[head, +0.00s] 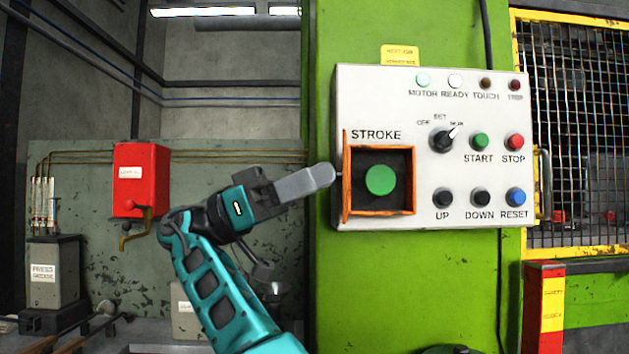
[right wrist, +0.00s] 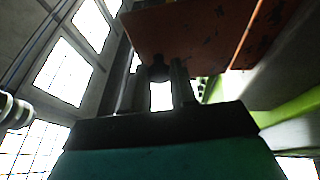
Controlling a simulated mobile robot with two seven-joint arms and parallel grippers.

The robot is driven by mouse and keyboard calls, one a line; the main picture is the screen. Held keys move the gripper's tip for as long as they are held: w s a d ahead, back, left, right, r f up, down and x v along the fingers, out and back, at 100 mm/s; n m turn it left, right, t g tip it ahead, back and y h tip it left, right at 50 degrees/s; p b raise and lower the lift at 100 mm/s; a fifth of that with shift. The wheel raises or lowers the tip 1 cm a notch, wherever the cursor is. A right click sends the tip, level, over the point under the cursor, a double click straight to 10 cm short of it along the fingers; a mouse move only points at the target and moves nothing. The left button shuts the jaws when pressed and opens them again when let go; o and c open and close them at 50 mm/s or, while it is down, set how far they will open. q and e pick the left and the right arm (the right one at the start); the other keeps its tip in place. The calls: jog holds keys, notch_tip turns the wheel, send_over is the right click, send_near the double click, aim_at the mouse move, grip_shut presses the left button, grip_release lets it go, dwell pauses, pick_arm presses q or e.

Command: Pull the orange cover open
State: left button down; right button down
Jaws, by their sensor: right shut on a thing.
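The orange cover (head: 347,185) stands swung out at the left side of the orange-framed STROKE box on the white control panel (head: 378,80). It shows nearly edge-on, and the green button (head: 381,180) inside is exposed. My right gripper (head: 325,175) is at the cover's left side. In the right wrist view, its two fingers (right wrist: 157,85) are shut on a small dark knob (right wrist: 159,70) on the cover, whose orange-brown face (right wrist: 190,35) fills the upper part. In the head view the fingers hide most of the knob. My left gripper is not in view.
The panel is on a green press column (head: 410,290). Dark knobs, a selector and coloured buttons lie right of the box. A red box (head: 141,180) with a lever hangs on the left wall. A yellow-framed mesh guard (head: 575,130) stands at the right.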

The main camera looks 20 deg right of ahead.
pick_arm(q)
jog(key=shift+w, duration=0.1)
pick_arm(e)
jog(key=shift+f, duration=0.1)
dwell(0.3)
jog(key=c, duration=0.9)
grip_release()
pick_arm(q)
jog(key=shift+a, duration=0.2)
